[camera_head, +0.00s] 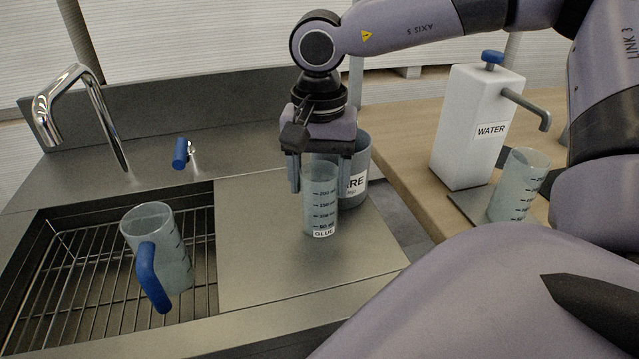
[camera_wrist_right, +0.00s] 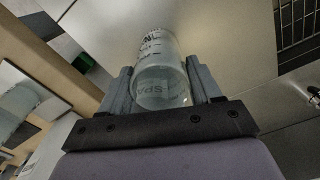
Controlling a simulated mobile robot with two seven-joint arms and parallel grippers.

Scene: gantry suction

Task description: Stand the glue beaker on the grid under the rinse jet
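The clear glue beaker (camera_head: 321,207), labelled GLUE, is upright at the steel drainboard. I cannot tell whether its base touches the steel. My right gripper (camera_head: 320,185) is above it, one finger at each side of its upper part. The fingers lie very close to the wall, but contact is unclear. The right wrist view also shows the beaker (camera_wrist_right: 163,75) between the fingers. The wire grid (camera_head: 75,285) lies in the sink at the left. The chrome rinse jet (camera_head: 72,82) arches at the back left. My left gripper is not in view.
A clear jug (camera_head: 168,245) with a blue handle stands on the grid. A grey container (camera_head: 357,180) is close behind the glue beaker. A white WATER dispenser (camera_head: 470,135) and another beaker (camera_head: 520,185) are at the right. The drainboard front (camera_head: 270,265) is clear.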

